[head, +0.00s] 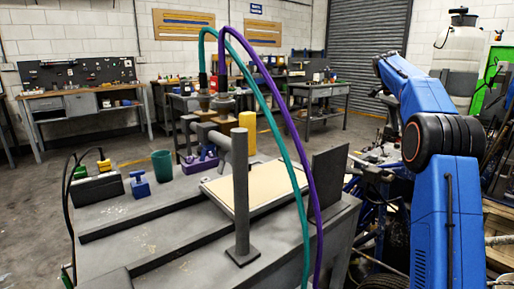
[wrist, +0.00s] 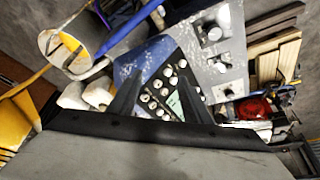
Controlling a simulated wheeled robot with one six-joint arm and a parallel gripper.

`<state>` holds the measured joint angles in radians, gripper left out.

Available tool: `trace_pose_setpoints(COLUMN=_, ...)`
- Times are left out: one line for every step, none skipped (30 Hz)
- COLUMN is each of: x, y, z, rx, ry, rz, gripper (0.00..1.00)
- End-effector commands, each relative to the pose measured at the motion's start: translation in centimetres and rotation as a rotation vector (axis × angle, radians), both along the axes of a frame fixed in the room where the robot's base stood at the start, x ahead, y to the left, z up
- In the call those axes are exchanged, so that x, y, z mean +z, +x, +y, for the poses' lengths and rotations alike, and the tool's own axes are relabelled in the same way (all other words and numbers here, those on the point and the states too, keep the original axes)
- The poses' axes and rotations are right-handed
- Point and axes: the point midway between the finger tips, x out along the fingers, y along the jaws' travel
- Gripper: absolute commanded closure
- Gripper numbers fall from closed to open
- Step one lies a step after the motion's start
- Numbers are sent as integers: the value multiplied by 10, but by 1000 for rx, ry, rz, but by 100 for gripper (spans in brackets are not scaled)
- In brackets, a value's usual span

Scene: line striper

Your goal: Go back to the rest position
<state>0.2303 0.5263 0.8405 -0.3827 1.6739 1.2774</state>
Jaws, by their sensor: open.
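My gripper (wrist: 159,78) shows in the wrist view as two dark fingers standing apart with nothing held between them. Behind them is a blue-grey panel (wrist: 222,62) with several round knobs, and the fingers seem apart from it, though the depth is hard to tell. In the head view my blue arm is folded up at the right side, and the gripper itself is hidden or out of the picture there.
A grey machine top (head: 185,235) fills the middle, with a grey post (head: 241,190), a cream board (head: 270,182), a green cup (head: 162,165) and a yellow cylinder (head: 247,131). A teal hose (head: 268,110) and a purple hose (head: 285,115) arch over it. Floor is clear at left.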

Motion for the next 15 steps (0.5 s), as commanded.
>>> trace_pose_setpoints(x=3, y=-3, z=3, rx=11, ry=1, rz=-2, gripper=55)
trace_pose_setpoints(x=4, y=-4, z=4, rx=16, ry=1, rz=-2, gripper=55)
trace_pose_setpoints(x=5, y=-6, z=6, rx=23, ry=2, rz=-1, gripper=55)
trace_pose_setpoints(x=5, y=-7, z=7, rx=30, ry=4, rz=0, gripper=55)
trace_pose_setpoints(x=6, y=-9, z=9, rx=36, ry=4, rz=1, gripper=55)
trace_pose_setpoints(x=7, y=-11, z=10, rx=46, ry=6, rz=2, gripper=55)
trace_pose_setpoints(x=8, y=-13, z=12, rx=53, ry=7, rz=1, gripper=55)
trace_pose_setpoints(x=9, y=-15, z=14, rx=62, ry=8, rz=3, gripper=55)
trace_pose_setpoints(x=10, y=-17, z=16, rx=72, ry=10, rz=5, gripper=55)
trace_pose_setpoints(x=11, y=-19, z=19, rx=81, ry=11, rz=5, gripper=55)
trace_pose_setpoints(x=12, y=-21, z=21, rx=92, ry=13, rz=5, gripper=55)
trace_pose_setpoints(x=14, y=-25, z=24, rx=104, ry=14, rz=6, gripper=55)
trace_pose_setpoints(x=15, y=-27, z=26, rx=115, ry=15, rz=6, gripper=55)
trace_pose_setpoints(x=15, y=-30, z=28, rx=127, ry=17, rz=8, gripper=55)
trace_pose_setpoints(x=17, y=-34, z=32, rx=143, ry=18, rz=9, gripper=55)
